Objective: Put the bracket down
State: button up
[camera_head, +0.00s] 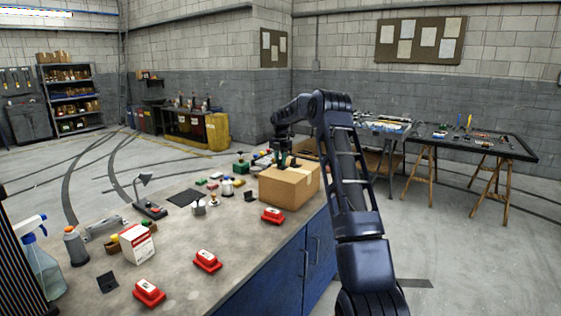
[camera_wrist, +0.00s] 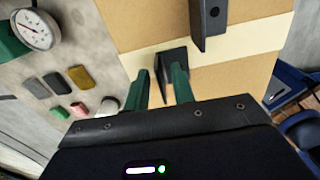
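My gripper (camera_wrist: 160,72) points down over the top of a cardboard box (camera_head: 287,188) on the workbench; the gripper (camera_head: 283,158) is small and partly hidden in the head view. In the wrist view its two green fingers stand apart. A dark bracket (camera_wrist: 172,58) shows at the fingertips, over the box top (camera_wrist: 130,22); the right finger overlaps it, and a gap shows beside the left finger. Whether it touches the box is unclear. Another dark piece with holes (camera_wrist: 208,20) shows at the top edge of the wrist view.
A dial gauge (camera_wrist: 36,30) and several small coloured blocks lie left of the box. Red items (camera_head: 272,215), a white-and-red carton (camera_head: 137,243), a spray bottle (camera_head: 40,262) and dark plates (camera_head: 107,282) are on the workbench (camera_head: 185,240). Its front middle has bare patches.

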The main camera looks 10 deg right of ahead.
notch_tip(320, 180, up, 12)
jog(key=s+r+m+t, duration=0.1)
jog(key=s+r+m, duration=0.35)
jog(key=s, duration=0.65)
jog(key=s+r+m, duration=0.4)
jog(key=s+r, duration=0.1)
jog(key=s, duration=0.5)
jog(key=s+r+m+t, duration=0.1)
jog(key=s+r+m, duration=0.35)
jog(key=s, duration=0.65)
jog(key=s+d+f+m+t, duration=0.1)
jog(key=s+f+m, duration=0.3)
jog(key=s, duration=0.6)
jog(key=s+d+f+m, duration=0.1)
jog(key=s+f+m, duration=0.3)
jog(key=s, duration=0.7)
jog(key=s+d+f+m+t, duration=0.1)
jog(key=s+f+m, duration=0.3)
jog(key=s, duration=0.6)
jog(key=shift+s+d+f+m+t, duration=0.3)
jog(key=shift+s+f+m, duration=0.1)
jog(key=shift+m, duration=0.6)
jog(key=shift+o, duration=0.4)
jog(key=shift+a, duration=0.1)
